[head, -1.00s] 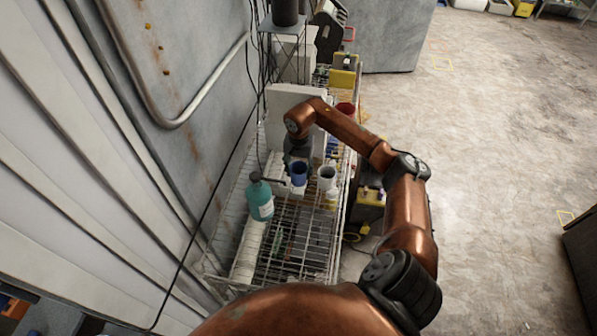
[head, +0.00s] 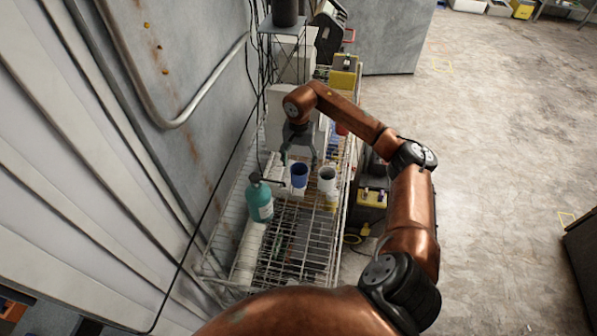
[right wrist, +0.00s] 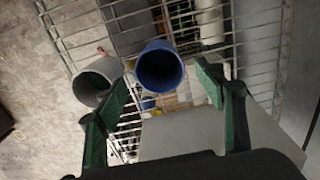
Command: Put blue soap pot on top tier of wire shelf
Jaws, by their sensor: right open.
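The blue soap pot (head: 299,177) stands upright on the upper grid of the wire shelf (head: 230,215), between a teal bottle and a white-grey cup. My right gripper (head: 299,158) is open and empty, just behind and above the pot in the head view. In the right wrist view the pot (right wrist: 160,66) shows its open mouth between and beyond the spread fingers (right wrist: 158,88); neither finger visibly touches it. My left gripper is not in view.
A teal bottle (head: 260,200) is left of the pot and a white-grey cup (head: 327,179) close to its right. A wall (head: 195,150) borders the shelf on the left. Open floor (head: 500,170) lies to the right. The shelf's near part is mostly bare wire.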

